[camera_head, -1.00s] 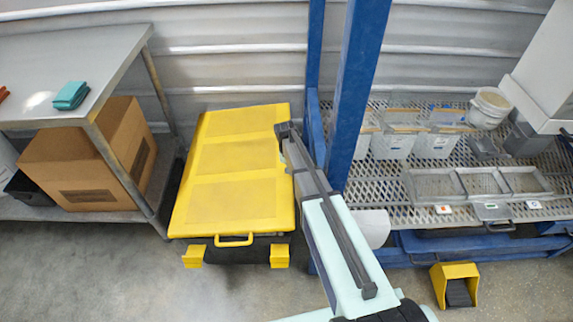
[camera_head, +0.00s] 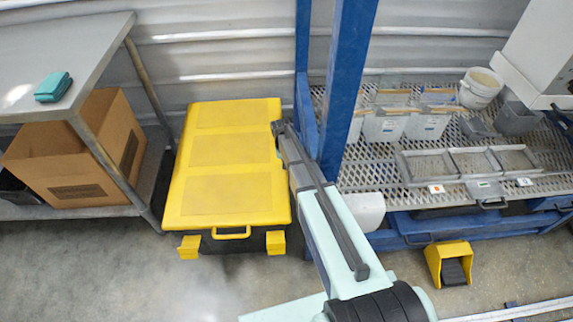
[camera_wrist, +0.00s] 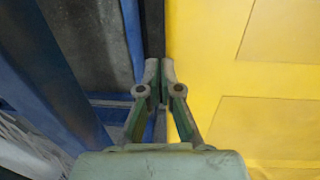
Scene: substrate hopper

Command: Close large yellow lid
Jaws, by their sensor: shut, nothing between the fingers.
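The large yellow lid (camera_head: 225,150) covers a dark box (camera_head: 222,243) on the floor. The lid looks flat or nearly flat on the box; I cannot tell if a small gap remains. A yellow handle (camera_head: 231,234) is at its front edge, between two yellow latches. My gripper (camera_head: 277,127) is at the lid's right edge, towards the back. In the wrist view, my gripper (camera_wrist: 160,65) is shut and empty beside the lid's edge, with the yellow lid (camera_wrist: 215,60) filling the right side. Contact with the lid cannot be told.
A blue post (camera_head: 348,90) stands close to the right of my gripper. A mesh table (camera_head: 365,170) with bins and trays is further right. A metal table (camera_head: 60,45) with a cardboard box (camera_head: 75,160) beneath is at left. Open floor lies in front.

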